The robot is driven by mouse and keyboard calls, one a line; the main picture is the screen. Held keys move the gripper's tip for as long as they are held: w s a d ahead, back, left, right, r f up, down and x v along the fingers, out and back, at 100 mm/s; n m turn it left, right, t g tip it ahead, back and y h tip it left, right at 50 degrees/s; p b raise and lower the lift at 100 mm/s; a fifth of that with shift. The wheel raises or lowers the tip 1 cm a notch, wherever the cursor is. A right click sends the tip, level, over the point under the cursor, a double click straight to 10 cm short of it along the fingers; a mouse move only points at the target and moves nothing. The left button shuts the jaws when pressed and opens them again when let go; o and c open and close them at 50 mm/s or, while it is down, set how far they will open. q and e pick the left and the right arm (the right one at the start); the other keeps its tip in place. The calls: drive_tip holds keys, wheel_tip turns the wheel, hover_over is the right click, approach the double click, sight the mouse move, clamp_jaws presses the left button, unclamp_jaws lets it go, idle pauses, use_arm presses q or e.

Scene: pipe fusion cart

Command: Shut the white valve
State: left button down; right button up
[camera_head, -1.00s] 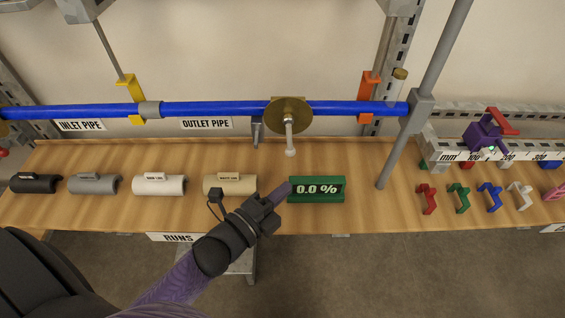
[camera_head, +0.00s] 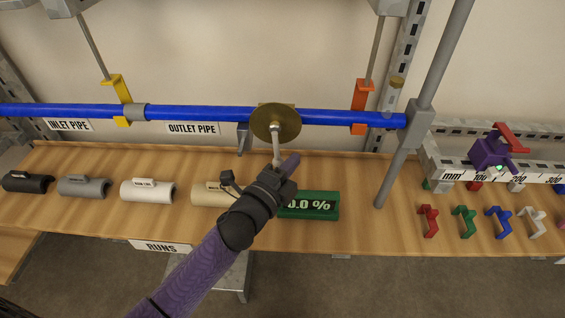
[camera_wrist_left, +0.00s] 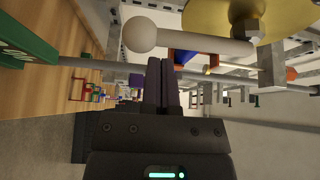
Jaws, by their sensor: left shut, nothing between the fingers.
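The white valve lever (camera_head: 277,147) hangs down from a brass disc (camera_head: 275,118) on the blue pipe. Its lower end is partly hidden behind my left gripper in the head view. My left gripper (camera_head: 292,161) is shut and empty, its purple fingertips beside the lever's lower end, slightly to its right. In the left wrist view the lever (camera_wrist_left: 200,43) with its round end knob and the disc (camera_wrist_left: 272,18) show just past the shut fingers (camera_wrist_left: 161,84). I cannot tell whether the fingers touch the lever. My right gripper is not in view.
A green display (camera_head: 318,205) reading 0.0 % stands on the bench under my gripper, partly covered. A tan half-shell (camera_head: 207,193) lies left of my wrist. A grey post (camera_head: 400,160) stands to the right. The blue pipe (camera_head: 205,113) runs across behind.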

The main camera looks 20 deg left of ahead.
use_arm(q)
drive_tip(key=shift+s+a, duration=0.1)
drive_tip(key=shift+a, duration=0.75)
drive_tip(key=shift+s+a+f+m+g+p, duration=0.15)
drive_tip(key=shift+a+m+g+p, duration=0.15)
drive_tip(key=shift+a+m+p, duration=0.45)
drive_tip(key=shift+d+n, duration=0.1)
drive_tip(key=shift+n, duration=0.15)
